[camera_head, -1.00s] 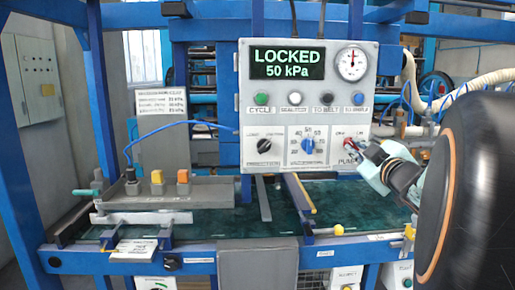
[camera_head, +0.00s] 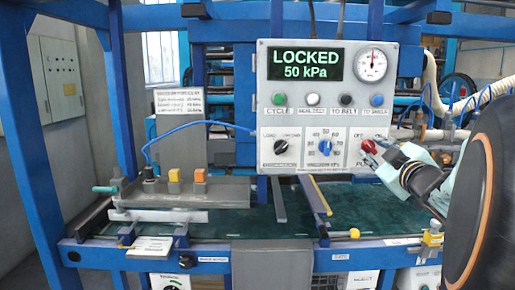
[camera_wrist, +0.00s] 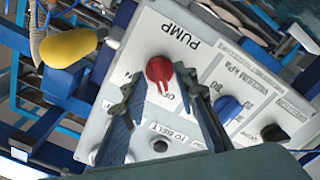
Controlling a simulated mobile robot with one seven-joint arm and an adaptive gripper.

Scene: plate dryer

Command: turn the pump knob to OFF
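The red pump knob (camera_head: 369,146) is at the lower right of the white control panel (camera_head: 265,128). In the wrist view the knob (camera_wrist: 159,70) sits beside the word PUMP, which appears upside down. My gripper (camera_wrist: 158,78) is open, with one finger on each side of the knob. A gap shows between the knob and each finger. In the head view my gripper (camera_head: 377,156) is at the knob's lower right. The white mark on the knob points down in the wrist view. The fingers partly hide the OFF label, and the ON label cannot be read.
The blue vacuum knob (camera_head: 325,147) and the black direction knob (camera_head: 281,147) are left of the pump knob. A row of push buttons (camera_head: 313,99) is above them. The display (camera_head: 306,64) reads LOCKED 50 kPa. A yellow rounded part (camera_wrist: 68,48) is near the panel's edge.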

